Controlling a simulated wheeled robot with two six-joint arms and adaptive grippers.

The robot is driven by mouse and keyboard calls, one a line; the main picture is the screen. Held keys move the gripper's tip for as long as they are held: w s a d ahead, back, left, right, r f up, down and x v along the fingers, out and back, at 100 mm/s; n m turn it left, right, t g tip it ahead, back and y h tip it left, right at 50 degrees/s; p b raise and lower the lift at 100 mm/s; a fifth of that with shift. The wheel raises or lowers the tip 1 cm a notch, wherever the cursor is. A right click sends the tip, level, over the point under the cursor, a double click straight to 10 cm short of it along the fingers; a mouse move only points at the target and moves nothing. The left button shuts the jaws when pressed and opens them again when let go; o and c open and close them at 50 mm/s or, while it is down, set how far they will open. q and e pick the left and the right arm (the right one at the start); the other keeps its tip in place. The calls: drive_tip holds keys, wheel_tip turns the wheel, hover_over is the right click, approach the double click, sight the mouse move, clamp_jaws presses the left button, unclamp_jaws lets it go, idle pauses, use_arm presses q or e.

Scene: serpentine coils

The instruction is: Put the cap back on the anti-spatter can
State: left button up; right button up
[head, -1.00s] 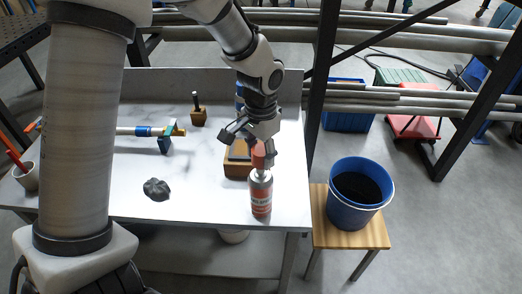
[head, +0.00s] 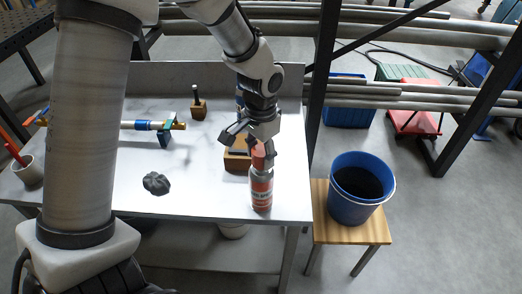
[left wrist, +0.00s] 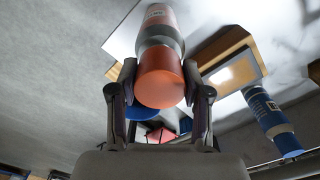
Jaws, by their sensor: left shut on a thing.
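The anti-spatter can (head: 261,191), red and white with a silver shoulder, stands upright near the table's front right corner. My left gripper (head: 258,150) is over its top, with fingers shut on the orange-red cap (head: 260,160). In the left wrist view the cap (left wrist: 160,80) sits between both fingers (left wrist: 158,88), in line with the can (left wrist: 158,22) and close against its silver shoulder. I cannot tell whether the cap is fully seated. My right gripper is not in view.
A wooden block or box (head: 237,160) stands close behind the can. A dark lump (head: 156,184) and a blue-and-brass torch-like tool (head: 150,126) lie on the white table (head: 205,195). A blue bucket (head: 348,210) stands on a wooden stool (head: 320,228) to the right.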

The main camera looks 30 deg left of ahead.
use_arm(q)
drive_tip(key=shift+f, duration=0.6)
idle(0.4)
drive_tip(key=shift+f, duration=0.25)
idle(1.1)
drive_tip(key=o, duration=0.8)
drive_tip(key=shift+o, duration=0.2)
drive_tip(key=o, duration=0.4)
drive_tip(key=shift+o, duration=0.2)
